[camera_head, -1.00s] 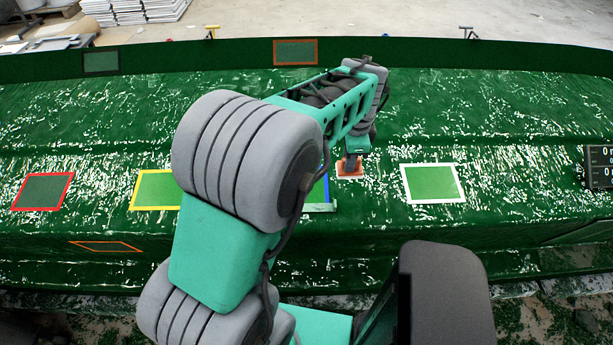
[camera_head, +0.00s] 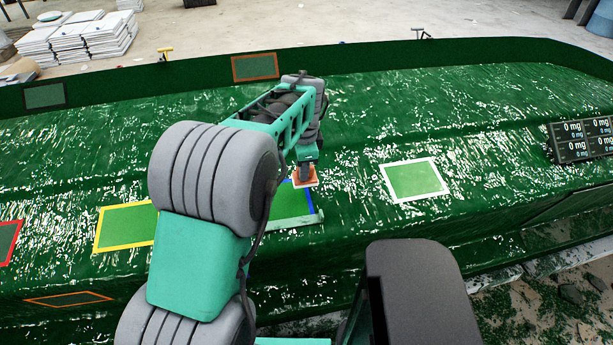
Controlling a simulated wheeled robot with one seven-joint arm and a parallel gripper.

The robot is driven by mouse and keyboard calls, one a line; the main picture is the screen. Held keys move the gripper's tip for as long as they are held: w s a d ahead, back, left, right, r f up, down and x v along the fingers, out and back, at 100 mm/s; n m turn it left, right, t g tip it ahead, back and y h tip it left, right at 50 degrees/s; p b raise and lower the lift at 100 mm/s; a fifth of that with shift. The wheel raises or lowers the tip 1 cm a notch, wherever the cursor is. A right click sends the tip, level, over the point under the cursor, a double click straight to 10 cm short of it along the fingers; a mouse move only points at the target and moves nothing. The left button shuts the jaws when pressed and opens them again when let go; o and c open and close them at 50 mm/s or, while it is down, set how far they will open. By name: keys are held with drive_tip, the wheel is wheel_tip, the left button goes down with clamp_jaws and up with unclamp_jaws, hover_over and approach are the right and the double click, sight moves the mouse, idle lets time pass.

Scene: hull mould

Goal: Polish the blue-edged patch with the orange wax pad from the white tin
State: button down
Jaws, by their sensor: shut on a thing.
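The blue-edged patch (camera_head: 292,203) lies on the green hull mould. My arm hides its left part; its right blue edge and some green inside show. My gripper (camera_head: 306,172) is shut on the orange wax pad (camera_head: 304,183), pointing down. The pad is at the patch's upper right corner, overlapping it in the picture. Whether it touches the surface I cannot tell. A pale rim shows around the pad. I cannot make out the white tin.
A white-edged patch (camera_head: 414,180) lies to the right. A yellow-edged patch (camera_head: 125,228) and a red-edged one (camera_head: 8,240) lie to the left. Orange-edged patches are on the far wall (camera_head: 255,67) and near side (camera_head: 68,299). A dark display (camera_head: 583,139) stands at right.

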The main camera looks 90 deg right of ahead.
drive_tip(key=w+a+b, duration=0.1)
drive_tip(key=w, duration=0.4)
drive_tip(key=w+a+b, duration=0.1)
drive_tip(key=w, duration=0.4)
drive_tip(key=w+a+b, duration=0.1)
drive_tip(key=w+a, duration=0.1)
drive_tip(key=w, duration=0.3)
drive_tip(key=shift+w+f, duration=0.1)
drive_tip(key=shift+w, duration=0.2)
drive_tip(key=a, duration=0.1)
drive_tip(key=s+a+b, duration=0.1)
drive_tip(key=a+b, duration=0.1)
drive_tip(key=a, duration=0.1)
drive_tip(key=shift+s+a+f, duration=0.1)
drive_tip(key=shift+s+f, duration=0.1)
drive_tip(key=shift+f, duration=0.15)
drive_tip(key=shift+a+f+b, duration=0.3)
drive_tip(key=shift+f+b, duration=0.2)
drive_tip(key=shift+f, duration=0.4)
drive_tip(key=shift+d+f, duration=0.2)
drive_tip(key=shift+f, duration=0.15)
drive_tip(key=shift+d+f+b, duration=0.1)
drive_tip(key=shift+f+b, duration=0.45)
drive_tip(key=shift+f, duration=0.2)
